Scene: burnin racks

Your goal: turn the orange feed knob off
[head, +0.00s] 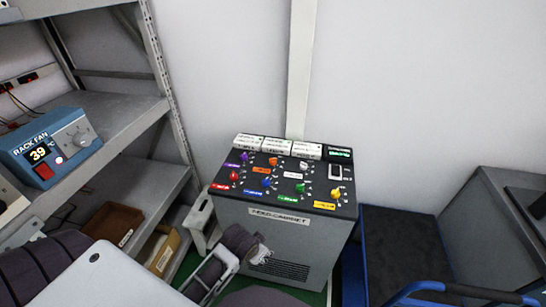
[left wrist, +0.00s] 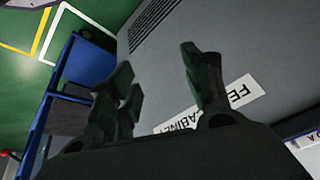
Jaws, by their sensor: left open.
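The orange feed knob (head: 273,161) is in the back row on the black sloped top of the feed cabinet (head: 325,245), between a purple knob (head: 244,157) and a white knob (head: 303,164). Its pointer direction is too small to read. My left gripper (head: 262,252) is low in front of the cabinet's grey front, below the name label and well below the knobs. In the left wrist view the left gripper (left wrist: 160,65) is open, with nothing between its fingers. The cabinet front and its label (left wrist: 212,103) are behind it. My right gripper is not in view.
Red (head: 234,176), blue (head: 266,183), green (head: 300,188) and yellow (head: 335,193) knobs form the front row. A shelf rack (head: 125,115) with a fan controller (head: 50,147) stands left. A blue-edged dark platform (head: 400,245) stands right.

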